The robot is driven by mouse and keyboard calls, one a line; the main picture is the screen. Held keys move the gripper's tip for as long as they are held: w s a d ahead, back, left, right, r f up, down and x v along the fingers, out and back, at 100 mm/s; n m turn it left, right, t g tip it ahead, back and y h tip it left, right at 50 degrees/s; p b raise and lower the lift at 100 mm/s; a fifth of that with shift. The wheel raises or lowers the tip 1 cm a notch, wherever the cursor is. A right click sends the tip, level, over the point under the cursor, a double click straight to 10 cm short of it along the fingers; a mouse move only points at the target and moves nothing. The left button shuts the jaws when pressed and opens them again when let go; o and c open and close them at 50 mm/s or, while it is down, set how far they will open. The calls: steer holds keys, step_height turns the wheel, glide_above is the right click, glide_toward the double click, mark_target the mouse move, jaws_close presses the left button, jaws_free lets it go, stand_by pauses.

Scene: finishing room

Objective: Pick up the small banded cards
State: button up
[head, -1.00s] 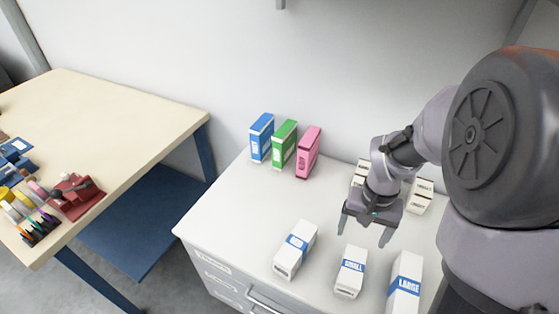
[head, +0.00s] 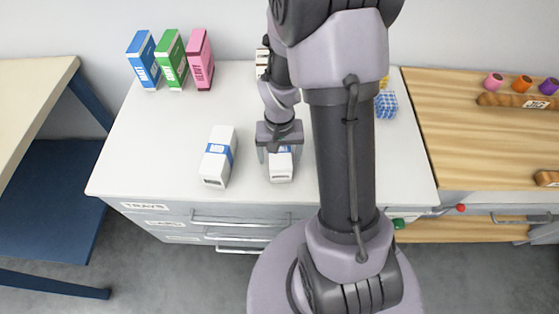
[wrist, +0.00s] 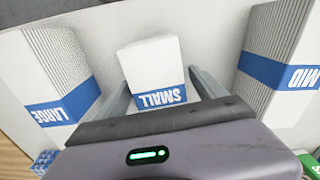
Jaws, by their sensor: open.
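The small banded cards are a white block with a blue band marked SMALL, seen in the wrist view (wrist: 150,62) and partly behind my gripper in the head view (head: 281,172). My gripper (head: 280,155) is open, pointing down over the block. In the wrist view its fingers (wrist: 158,82) stand on either side of the block, which lies between them. I cannot tell whether either finger touches it.
On the white cabinet top (head: 150,130), the MID pack (head: 217,160) stands left of the small one. The LARGE pack (wrist: 45,75) shows in the wrist view. Blue (head: 143,60), green (head: 172,60) and pink (head: 200,62) boxes stand at the back left.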

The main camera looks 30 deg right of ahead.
steer(key=shift+f, duration=0.15)
steer(key=shift+c, duration=1.1)
steer(key=c, duration=1.5)
